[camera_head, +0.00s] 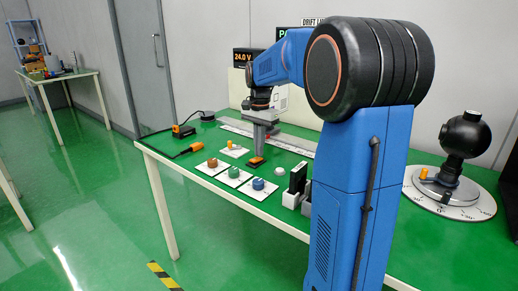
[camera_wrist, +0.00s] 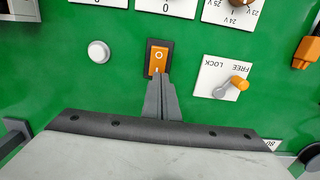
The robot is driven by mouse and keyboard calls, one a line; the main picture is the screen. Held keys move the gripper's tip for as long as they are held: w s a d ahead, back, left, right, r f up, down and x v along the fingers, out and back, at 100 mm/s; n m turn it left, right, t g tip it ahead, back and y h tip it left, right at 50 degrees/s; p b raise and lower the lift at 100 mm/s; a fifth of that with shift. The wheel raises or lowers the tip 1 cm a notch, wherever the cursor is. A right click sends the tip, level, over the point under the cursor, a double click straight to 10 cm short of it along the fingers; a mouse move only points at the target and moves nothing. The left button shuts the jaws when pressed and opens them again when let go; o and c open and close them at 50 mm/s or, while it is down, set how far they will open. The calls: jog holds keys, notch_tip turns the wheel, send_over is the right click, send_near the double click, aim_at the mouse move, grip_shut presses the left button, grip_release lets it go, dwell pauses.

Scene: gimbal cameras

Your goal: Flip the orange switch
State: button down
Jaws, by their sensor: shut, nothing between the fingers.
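The orange rocker switch (camera_wrist: 158,58) sits in a black frame on the green table, with a white ring mark on its far half. It also shows in the head view (camera_head: 256,161), just below my fingers. My gripper (camera_wrist: 158,76) is shut and empty, pointing down, with its fingertips at the near edge of the orange rocker. In the head view my gripper (camera_head: 260,151) is low over the table at the switch. I cannot tell whether the tips touch it. The fingers hide a little of the switch's near end.
A round white button (camera_wrist: 98,51) lies left of the switch. A FREE/LOCK plate with an orange lever (camera_wrist: 237,84) lies right. A black cabled device (camera_head: 184,131) lies farther left.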

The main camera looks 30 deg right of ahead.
jog(key=shift+r, duration=0.7)
notch_tip(320, 180, up, 14)
jog(key=d, duration=0.2)
jog(key=shift+w, duration=0.35)
jog(key=shift+f, duration=0.1)
dwell(0.4)
